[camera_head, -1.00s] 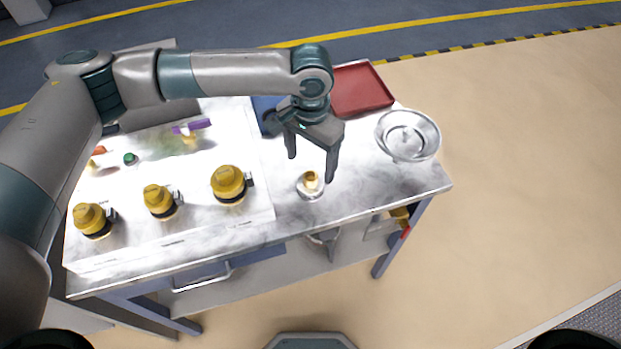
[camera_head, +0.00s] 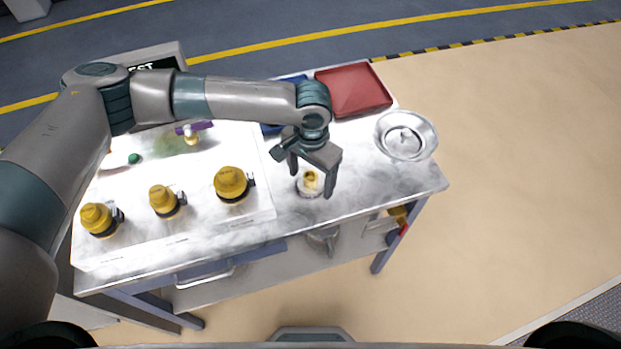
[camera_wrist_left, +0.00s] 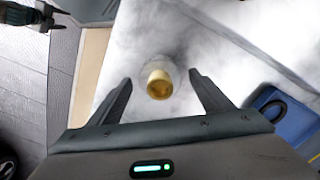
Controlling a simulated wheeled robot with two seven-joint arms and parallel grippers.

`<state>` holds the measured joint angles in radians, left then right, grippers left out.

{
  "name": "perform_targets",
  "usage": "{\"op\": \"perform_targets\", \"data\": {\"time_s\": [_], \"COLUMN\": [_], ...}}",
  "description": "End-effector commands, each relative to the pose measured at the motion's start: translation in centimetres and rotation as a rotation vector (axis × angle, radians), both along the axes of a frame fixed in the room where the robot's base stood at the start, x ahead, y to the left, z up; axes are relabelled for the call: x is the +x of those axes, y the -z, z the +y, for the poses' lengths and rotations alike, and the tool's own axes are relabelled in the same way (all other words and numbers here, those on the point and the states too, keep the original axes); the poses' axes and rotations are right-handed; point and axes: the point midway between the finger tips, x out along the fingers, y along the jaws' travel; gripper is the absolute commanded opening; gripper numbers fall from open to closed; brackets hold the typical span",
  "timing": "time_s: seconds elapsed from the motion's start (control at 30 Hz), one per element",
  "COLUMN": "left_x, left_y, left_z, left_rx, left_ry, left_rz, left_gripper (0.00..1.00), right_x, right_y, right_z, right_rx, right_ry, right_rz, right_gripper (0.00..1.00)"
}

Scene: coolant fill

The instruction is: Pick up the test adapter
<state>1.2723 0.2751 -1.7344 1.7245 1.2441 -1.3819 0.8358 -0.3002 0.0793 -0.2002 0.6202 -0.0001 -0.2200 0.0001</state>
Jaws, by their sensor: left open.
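The likely test adapter (camera_head: 311,180) is a small brass-coloured piece on a pale round base, standing on the table right of the white panel. In the left wrist view the brass piece (camera_wrist_left: 159,84) shows between and a little beyond the fingertips. My left gripper (camera_head: 310,182) is open and points down over it, with a finger on either side. It also shows in the left wrist view (camera_wrist_left: 158,80). I see no clear contact. My right gripper is not in view.
Several yellow-capped fittings (camera_head: 231,183) stand on the white panel (camera_head: 200,222) to the left. A red tray (camera_head: 353,90) lies at the back and a metal bowl (camera_head: 405,137) at the right. A blue object (camera_wrist_left: 285,115) lies near the left gripper. The table front is clear.

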Motion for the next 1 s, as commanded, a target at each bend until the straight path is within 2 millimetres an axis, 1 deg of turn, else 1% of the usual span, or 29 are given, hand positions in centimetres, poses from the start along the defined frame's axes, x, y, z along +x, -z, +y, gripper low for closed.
{"op": "perform_targets", "data": {"time_s": [0.4,0.43,0.47,0.5,0.57,0.6,0.63,1.0], "left_x": [0.02,0.02,0.02,0.03,0.03,0.03,0.03,0.07], "left_y": [0.04,0.04,0.04,0.03,0.03,0.03,0.03,-0.24], "left_z": [0.01,0.01,0.01,0.02,0.02,0.02,0.02,-0.01], "left_rx": [0.0,0.0,0.0,0.0,0.0,0.0,0.0,-0.001], "left_ry": [0.0,0.0,0.0,0.0,0.0,0.0,0.0,0.0], "left_rz": [0.0,0.0,0.0,0.0,0.0,0.0,0.0,-0.002], "left_gripper": [0.73,0.71,0.63,0.54,0.4,0.3,0.26,0.26], "right_x": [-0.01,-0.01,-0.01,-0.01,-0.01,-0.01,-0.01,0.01], "right_y": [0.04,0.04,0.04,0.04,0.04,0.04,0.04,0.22], "right_z": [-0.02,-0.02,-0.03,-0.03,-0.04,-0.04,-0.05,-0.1], "right_rx": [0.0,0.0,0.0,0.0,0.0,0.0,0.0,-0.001], "right_ry": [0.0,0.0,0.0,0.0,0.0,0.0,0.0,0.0], "right_rz": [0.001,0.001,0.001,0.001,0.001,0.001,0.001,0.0], "right_gripper": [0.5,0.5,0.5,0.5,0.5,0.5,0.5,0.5]}}
